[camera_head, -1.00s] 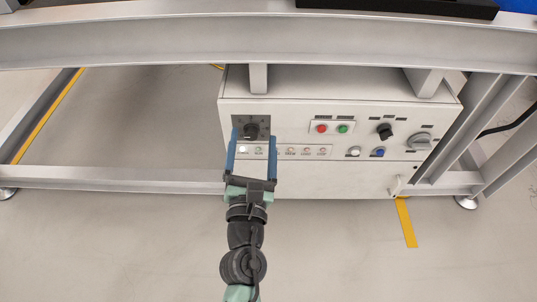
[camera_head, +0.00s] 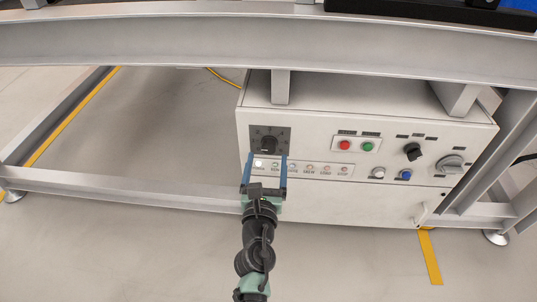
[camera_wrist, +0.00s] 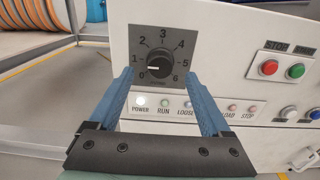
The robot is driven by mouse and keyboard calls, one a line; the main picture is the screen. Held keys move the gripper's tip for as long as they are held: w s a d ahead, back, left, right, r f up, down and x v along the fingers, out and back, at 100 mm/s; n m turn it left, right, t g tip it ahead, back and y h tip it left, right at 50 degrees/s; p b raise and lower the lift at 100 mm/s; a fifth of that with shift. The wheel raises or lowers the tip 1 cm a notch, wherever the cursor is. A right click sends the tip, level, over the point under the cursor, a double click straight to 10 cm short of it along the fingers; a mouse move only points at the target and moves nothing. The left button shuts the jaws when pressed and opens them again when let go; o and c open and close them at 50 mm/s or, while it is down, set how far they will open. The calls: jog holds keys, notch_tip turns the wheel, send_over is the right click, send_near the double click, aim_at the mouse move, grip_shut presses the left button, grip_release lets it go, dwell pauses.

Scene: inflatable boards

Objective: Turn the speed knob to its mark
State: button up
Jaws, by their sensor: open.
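The speed knob (camera_head: 268,143) is a round black knob on a dark grey dial plate (camera_head: 256,132) at the upper left of the cabinet front. In the wrist view the knob (camera_wrist: 161,64) sits amid the numerals 0 to 6, and its white pointer line points left, near 1. I cannot make out a separate target mark. My gripper (camera_head: 267,157) is open, with its blue fingertips just below the knob in the head view. In the wrist view my gripper (camera_wrist: 158,74) has one finger on each side of the dial's lower part, holding nothing.
A row of indicator lamps (camera_head: 309,168) runs below the dial. Red (camera_head: 345,145) and green (camera_head: 368,147) buttons, a black selector (camera_head: 412,151) and a grey rotary switch (camera_head: 451,164) are to the right. A grey beam (camera_head: 180,45) crosses above the cabinet.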

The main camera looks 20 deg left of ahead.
aim_at(268, 151)
jog(key=shift+b+x, duration=0.55)
jog(key=shift+x, duration=1.3)
grip_shut()
